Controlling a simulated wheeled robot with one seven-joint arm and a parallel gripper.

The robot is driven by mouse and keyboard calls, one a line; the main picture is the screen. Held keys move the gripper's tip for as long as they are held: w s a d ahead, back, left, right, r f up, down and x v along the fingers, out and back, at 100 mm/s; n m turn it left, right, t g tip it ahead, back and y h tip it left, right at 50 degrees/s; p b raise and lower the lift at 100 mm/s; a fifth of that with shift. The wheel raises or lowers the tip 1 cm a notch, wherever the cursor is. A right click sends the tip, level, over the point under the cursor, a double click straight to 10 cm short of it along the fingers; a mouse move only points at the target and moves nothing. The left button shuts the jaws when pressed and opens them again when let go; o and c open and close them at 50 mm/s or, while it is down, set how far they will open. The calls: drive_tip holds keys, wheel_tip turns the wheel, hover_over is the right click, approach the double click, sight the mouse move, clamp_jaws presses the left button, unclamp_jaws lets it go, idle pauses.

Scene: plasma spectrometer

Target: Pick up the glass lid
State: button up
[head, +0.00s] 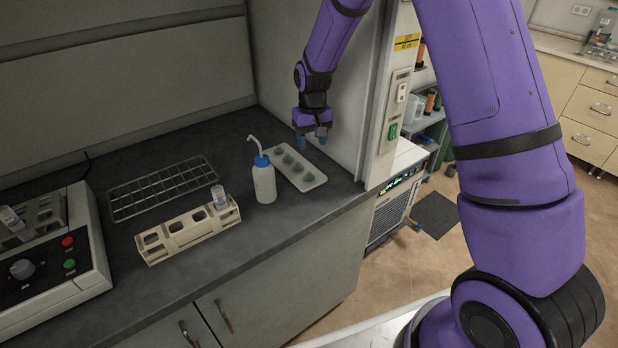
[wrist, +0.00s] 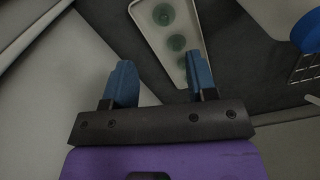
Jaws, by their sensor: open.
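Several small round greenish glass lids (head: 289,159) sit in a row on a white tray (head: 317,183) on the dark bench. In the wrist view, green lids (wrist: 177,43) show on the tray (wrist: 150,35) beyond the fingertips. My gripper (head: 312,139) is open and empty, with blue fingers pointing down, above and just right of the tray's far end. In the wrist view my gripper (wrist: 160,80) has its two blue fingers spread apart. One lid is partly hidden near the right finger.
A white wash bottle (head: 264,182) with a blue cap stands left of the tray. A cream rack (head: 187,234) holding a vial, a wire rack (head: 160,187) and a control box (head: 50,275) are farther left. The hood's side wall (head: 350,100) is close on the right.

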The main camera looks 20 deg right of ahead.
sight(309, 173)
drive_tip(key=f, duration=1.2)
drive_tip(key=shift+w+a+f, duration=0.2)
drive_tip(key=shift+w+a, duration=0.1)
drive_tip(key=c, duration=0.7)
